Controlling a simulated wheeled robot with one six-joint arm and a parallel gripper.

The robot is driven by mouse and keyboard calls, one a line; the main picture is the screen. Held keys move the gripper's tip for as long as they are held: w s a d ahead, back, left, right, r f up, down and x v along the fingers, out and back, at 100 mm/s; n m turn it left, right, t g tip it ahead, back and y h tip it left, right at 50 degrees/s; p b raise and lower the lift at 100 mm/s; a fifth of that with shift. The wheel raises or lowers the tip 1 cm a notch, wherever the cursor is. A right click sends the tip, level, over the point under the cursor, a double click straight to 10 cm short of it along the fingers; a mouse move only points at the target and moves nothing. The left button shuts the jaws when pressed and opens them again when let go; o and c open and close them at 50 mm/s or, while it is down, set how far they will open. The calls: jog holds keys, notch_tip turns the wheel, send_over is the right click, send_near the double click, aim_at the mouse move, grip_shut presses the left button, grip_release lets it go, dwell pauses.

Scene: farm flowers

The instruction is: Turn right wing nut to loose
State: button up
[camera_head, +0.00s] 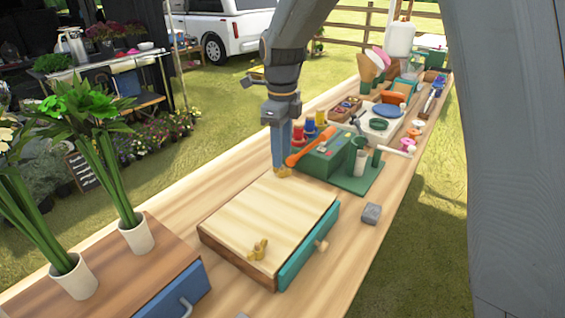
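A low wooden box (262,220) with a teal drawer front (308,248) and a round wooden knob (321,245) stands on the table. One brass wing nut (259,250) is on its top near the front edge, uncovered. A second brass wing nut (284,173) is at the far end of the box top, slightly further right in the picture. My gripper (279,166) points straight down at this far wing nut, its tips at or just above it. The fingers overlap in this view, so I cannot tell whether they are apart, closed or touching the nut.
A green machine (325,160) with an orange lever (312,144) stands close behind my gripper. A small grey block (371,214) lies right of the box. Two white pots (135,234) of flowers stand on a wooden cabinet at front left. Bare tabletop lies left of the box.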

aim_at(282, 171)
jog(key=shift+f, duration=1.95)
grip_shut()
jog(key=shift+p, duration=0.3)
